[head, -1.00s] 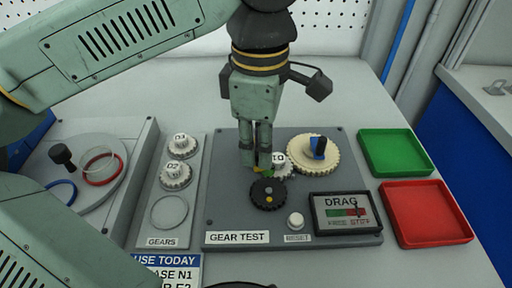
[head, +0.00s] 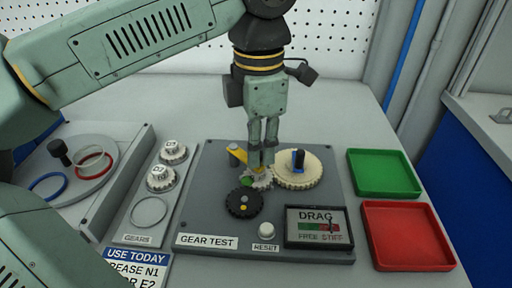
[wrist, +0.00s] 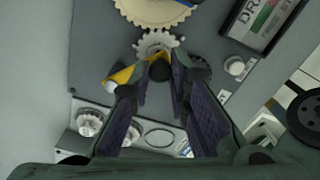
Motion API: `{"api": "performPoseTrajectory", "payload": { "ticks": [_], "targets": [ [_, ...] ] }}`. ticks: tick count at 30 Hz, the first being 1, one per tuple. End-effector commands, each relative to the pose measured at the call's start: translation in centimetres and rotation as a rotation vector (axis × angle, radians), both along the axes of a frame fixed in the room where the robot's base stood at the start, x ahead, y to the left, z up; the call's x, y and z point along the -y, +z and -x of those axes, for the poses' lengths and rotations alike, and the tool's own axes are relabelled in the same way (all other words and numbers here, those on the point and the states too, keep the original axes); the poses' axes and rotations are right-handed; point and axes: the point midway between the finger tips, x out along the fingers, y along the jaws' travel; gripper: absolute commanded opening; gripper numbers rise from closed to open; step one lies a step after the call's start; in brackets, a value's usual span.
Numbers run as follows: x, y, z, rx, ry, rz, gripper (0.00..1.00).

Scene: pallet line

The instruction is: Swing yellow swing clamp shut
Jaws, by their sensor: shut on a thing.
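The yellow swing clamp (head: 238,155) is on the grey gear test board (head: 208,215). Its arm runs from a pivot at the left toward the small white gear (head: 263,183). In the wrist view the yellow arm (wrist: 123,76) reaches over the edge of the small gear (wrist: 155,42), with a dark knob (wrist: 160,71) at its end. My gripper (head: 262,168) points down and is shut on the swing clamp at that end; it also shows in the wrist view (wrist: 160,75). The fingers partly hide the contact and the gear.
A large cream gear (head: 298,170) and a dark gear (head: 243,203) flank the small gear. The drag display (head: 318,228) and reset button (head: 266,230) are in front. Green (head: 383,192) and red (head: 407,262) trays stand right; a gear rack (head: 133,238) stands left.

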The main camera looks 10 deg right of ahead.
Motion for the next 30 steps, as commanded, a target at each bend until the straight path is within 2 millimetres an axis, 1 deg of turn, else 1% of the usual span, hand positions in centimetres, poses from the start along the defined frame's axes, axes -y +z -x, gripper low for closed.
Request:
{"api": "performPoseTrajectory", "payload": {
  "ticks": [17, 18, 26, 30],
  "targets": [
    [0.19, 0.01, -0.08, -0.001, 0.027, 0.003, 0.0],
    [0.2, 0.01, -0.08, -0.001, 0.027, 0.004, 0.2],
    [0.15, 0.01, -0.1, 0.0, 0.027, 0.002, 0.37],
    [0.13, 0.0, -0.11, 0.0, 0.027, 0.002, 0.38]
  ]
}}
